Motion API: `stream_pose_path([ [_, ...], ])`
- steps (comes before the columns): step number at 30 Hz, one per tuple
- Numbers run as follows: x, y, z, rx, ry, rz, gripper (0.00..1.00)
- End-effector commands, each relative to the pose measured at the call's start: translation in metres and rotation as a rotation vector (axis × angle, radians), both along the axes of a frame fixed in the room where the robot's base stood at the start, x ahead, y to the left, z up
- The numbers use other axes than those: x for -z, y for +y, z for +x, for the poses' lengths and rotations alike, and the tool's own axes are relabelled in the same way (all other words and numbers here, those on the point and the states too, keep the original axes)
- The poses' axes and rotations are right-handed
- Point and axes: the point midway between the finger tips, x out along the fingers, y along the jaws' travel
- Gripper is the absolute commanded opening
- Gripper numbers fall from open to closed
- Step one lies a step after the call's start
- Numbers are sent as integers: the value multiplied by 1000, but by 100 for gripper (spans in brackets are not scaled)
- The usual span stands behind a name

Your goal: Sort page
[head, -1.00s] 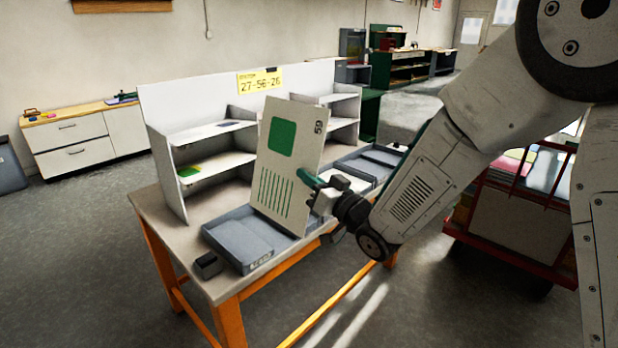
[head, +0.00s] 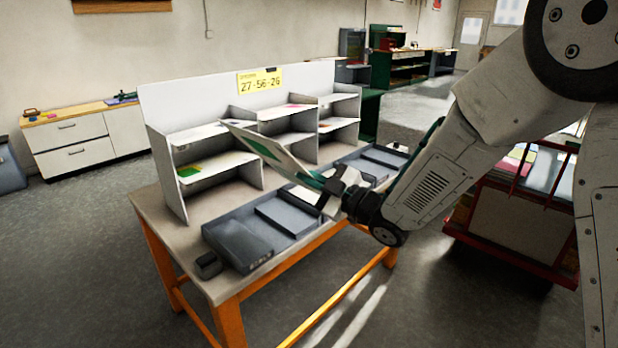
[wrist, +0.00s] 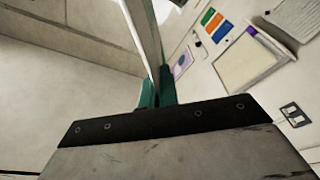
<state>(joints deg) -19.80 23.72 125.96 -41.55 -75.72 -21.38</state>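A white page (head: 268,150) with a green block is held by its edge in my gripper (head: 326,184). A yellow sign (head: 259,81) reading 27-56-26 is fixed on top of the shelf unit. Grey trays (head: 240,243) stand in a row along the table front. The number on the page cannot be read now.
The shelf unit has several compartments, some with sheets in them, one with a green item (head: 189,171). A small dark block (head: 208,265) sits at the table's (head: 190,257) front left corner. A red cart (head: 500,235) with papers stands at right.

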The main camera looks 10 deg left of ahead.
Motion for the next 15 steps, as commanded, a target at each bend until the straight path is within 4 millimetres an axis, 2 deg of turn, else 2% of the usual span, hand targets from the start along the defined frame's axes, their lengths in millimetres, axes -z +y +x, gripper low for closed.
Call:
stream_pose_path([
  [3,0,0,0,1,-58,-45,0],
  [11,0,0,0,1,-68,-52,0],
  [15,-1,0,0,1,-183,-138,0],
])
